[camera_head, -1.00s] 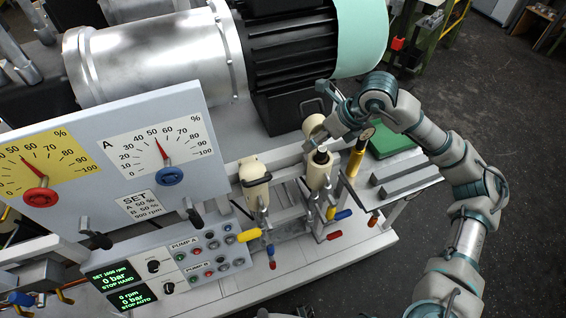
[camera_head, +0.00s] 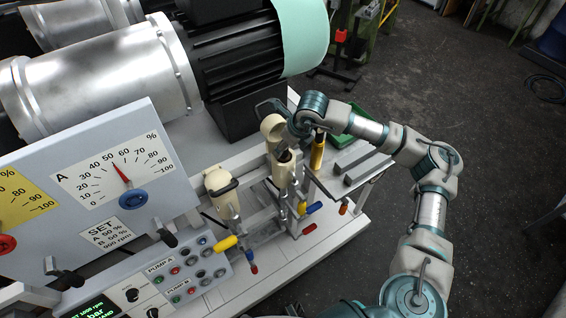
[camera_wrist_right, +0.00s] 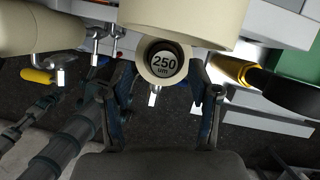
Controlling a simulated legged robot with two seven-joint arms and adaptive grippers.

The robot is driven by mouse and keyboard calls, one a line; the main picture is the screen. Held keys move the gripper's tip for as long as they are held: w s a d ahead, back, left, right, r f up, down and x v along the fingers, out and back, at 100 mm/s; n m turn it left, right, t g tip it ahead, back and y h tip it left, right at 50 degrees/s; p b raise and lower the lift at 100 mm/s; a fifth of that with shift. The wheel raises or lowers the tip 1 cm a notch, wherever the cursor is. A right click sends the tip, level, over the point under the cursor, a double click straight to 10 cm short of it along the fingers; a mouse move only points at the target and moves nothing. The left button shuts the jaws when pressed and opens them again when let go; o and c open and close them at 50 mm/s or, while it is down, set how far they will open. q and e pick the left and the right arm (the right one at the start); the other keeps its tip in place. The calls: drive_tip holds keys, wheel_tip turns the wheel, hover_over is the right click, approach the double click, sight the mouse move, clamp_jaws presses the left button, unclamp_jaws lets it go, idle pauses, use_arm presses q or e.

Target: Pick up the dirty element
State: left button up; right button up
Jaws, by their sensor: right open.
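A dark round element marked "250 um" (camera_wrist_right: 164,64) sits inside the open mouth of a cream filter housing (camera_head: 284,172). Its marked face shows in the right wrist view; I cannot see dirt on it. The housing's cream cap (camera_head: 272,127) is tilted up off the mouth. My right gripper (camera_wrist_right: 158,92) is open, with a finger on each side of the housing mouth in the right wrist view; nothing is held between them. In the head view, the right wrist is just above the housing and the fingers are partly hidden. My left gripper is not in view.
A second cream housing (camera_head: 220,184) stands closed to the left. A gold cylinder (camera_head: 318,150) stands close on the right, near a green tray (camera_head: 362,124) and grey bars (camera_head: 362,162). Coloured valve handles (camera_head: 308,229) stick out below. A gauge panel (camera_head: 110,175) stands left.

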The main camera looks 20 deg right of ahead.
sight(283, 162)
drive_tip(key=x, duration=0.3)
drive_tip(key=shift+w+f, duration=0.2)
drive_tip(key=shift+f, duration=0.1)
drive_tip(key=shift+d+f, duration=0.15)
drive_tip(key=shift+f, duration=0.05)
drive_tip(key=shift+d+f, duration=0.1)
drive_tip(key=shift+d, duration=0.25)
drive_tip(key=c, duration=0.7)
drive_tip(key=shift+a, duration=0.15)
drive_tip(key=c, duration=0.5)
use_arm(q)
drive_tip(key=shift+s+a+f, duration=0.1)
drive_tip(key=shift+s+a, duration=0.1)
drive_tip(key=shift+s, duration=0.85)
use_arm(e)
drive_tip(key=shift+a, duration=0.25)
clamp_jaws()
